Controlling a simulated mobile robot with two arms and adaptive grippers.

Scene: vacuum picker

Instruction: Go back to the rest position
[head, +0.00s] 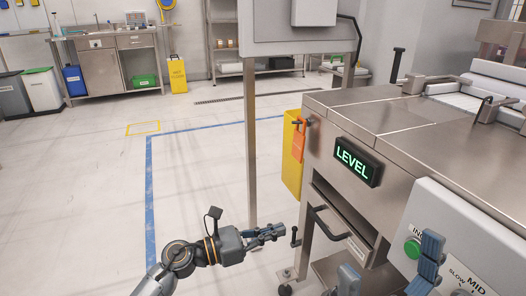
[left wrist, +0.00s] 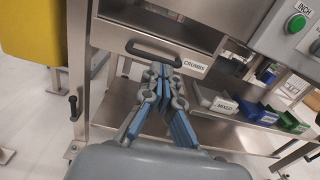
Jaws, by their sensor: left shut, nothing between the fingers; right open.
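My left gripper (head: 282,232) reaches in from the lower left in the head view, in front of the steel machine (head: 400,125). Its fingers are together and empty. In the left wrist view my left gripper (left wrist: 162,72) points at the black handle (left wrist: 150,54) of a drawer labelled CRUMBS (left wrist: 195,66). The fingertips overlap the handle's lower edge in that view; I cannot tell whether they touch it. My right gripper (head: 388,272) shows at the bottom of the head view, fingers spread, with nothing visible between them, before the control box.
The control box (head: 455,240) has a green button (head: 412,248). A lit LEVEL sign (head: 357,162) is on the machine. A yellow panel (head: 292,165) hangs beside a steel post (head: 251,150). Several bins, including a blue one (left wrist: 257,112), stand on the lower shelf. The left floor is clear.

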